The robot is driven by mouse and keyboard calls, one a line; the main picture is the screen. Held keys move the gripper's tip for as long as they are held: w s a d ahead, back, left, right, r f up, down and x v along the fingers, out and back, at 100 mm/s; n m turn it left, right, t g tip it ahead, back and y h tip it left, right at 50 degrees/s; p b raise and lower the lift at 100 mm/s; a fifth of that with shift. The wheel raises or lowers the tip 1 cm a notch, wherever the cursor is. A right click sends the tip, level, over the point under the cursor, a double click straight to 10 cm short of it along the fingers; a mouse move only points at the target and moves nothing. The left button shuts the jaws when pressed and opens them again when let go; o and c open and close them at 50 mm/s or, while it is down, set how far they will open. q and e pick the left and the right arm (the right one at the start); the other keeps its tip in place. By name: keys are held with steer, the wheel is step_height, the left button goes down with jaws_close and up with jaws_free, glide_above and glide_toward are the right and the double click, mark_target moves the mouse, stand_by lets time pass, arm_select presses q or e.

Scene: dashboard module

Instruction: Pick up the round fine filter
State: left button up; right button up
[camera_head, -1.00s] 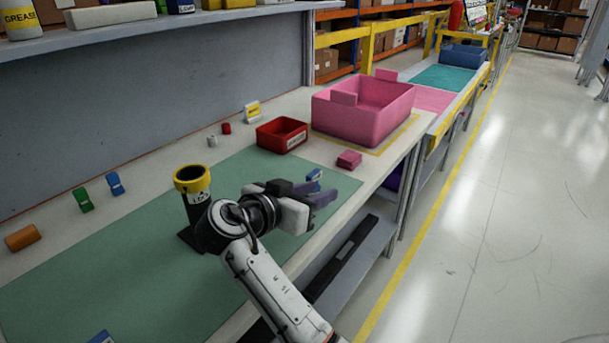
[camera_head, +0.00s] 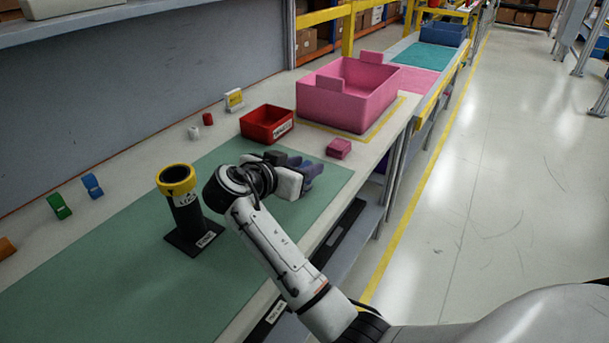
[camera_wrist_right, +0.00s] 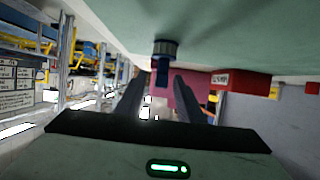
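My right gripper (camera_head: 308,172) is over the right part of the green mat, pointing away to the right; in the right wrist view its two dark fingers (camera_wrist_right: 160,95) are apart. A blue ribbed round piece (camera_wrist_right: 165,47) with a narrower blue part lies on the mat ahead of the fingers, roughly between them; I cannot tell for sure that it is the round fine filter. In the head view the gripper hides most or all of it. Nothing is visibly clamped. My left gripper is out of view.
A black stand with a yellow rim (camera_head: 183,212) is left of my right arm. A red bin (camera_head: 268,124), a pink crate (camera_head: 340,108) and a small pink block (camera_head: 339,148) lie beyond the gripper. Small white (camera_head: 194,132) and red (camera_head: 208,119) cylinders stand at the back.

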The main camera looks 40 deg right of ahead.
steer(key=shift+w+d, duration=0.1)
steer(key=shift+d, duration=0.1)
jaws_close()
